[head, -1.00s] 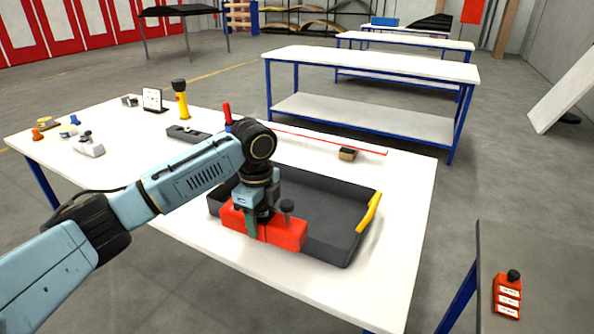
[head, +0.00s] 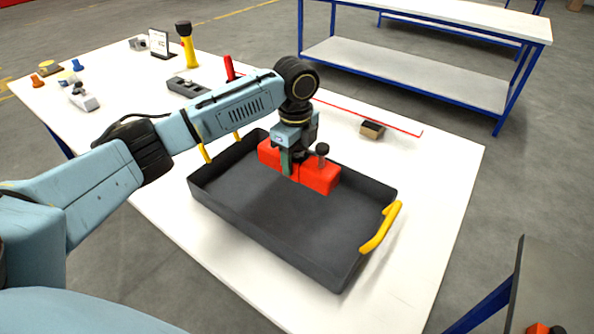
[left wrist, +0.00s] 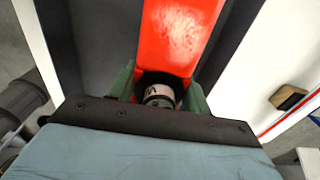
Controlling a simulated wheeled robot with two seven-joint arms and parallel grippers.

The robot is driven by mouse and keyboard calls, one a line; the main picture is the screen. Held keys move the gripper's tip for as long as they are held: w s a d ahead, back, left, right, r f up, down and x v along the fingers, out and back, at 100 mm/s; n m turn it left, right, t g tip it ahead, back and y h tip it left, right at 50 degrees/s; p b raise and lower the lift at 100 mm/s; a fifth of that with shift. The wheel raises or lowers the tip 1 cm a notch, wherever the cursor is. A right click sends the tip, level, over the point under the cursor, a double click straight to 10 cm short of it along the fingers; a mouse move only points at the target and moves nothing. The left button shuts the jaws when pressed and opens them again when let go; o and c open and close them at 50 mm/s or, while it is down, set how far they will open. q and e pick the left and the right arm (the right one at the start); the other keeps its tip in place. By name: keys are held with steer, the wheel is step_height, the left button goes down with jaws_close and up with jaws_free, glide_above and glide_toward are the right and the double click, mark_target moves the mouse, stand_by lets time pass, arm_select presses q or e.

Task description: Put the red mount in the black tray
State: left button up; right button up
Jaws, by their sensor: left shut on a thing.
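The red mount (head: 318,179) is a red block with a dark knob on its right end. My left gripper (head: 290,166) is shut on it near its middle and points down. In the head view the mount is over the far part of the black tray (head: 270,222); I cannot tell whether it touches the tray floor. The tray has yellow handles and looks empty otherwise. In the left wrist view the red mount (left wrist: 180,35) runs up between the green fingers, with a dark round part near them. My right gripper is not in view.
The tray stands on a white table (head: 425,170). A small brown-topped block (head: 372,129) and a red line lie behind it. A yellow torch (head: 187,45), a grey block (head: 187,88) and several small parts stand at the far left.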

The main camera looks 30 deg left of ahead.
arm_select(q)
step_height(320, 180, down, 3)
steer(key=shift+s+r, duration=0.15)
step_height(320, 180, down, 5)
steer(key=shift+r+b, duration=0.15)
steer(key=shift+b, duration=0.3)
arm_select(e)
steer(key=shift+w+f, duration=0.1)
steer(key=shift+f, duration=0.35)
arm_select(q)
steer(key=shift+f, duration=0.3)
steer(key=o, duration=1.1)
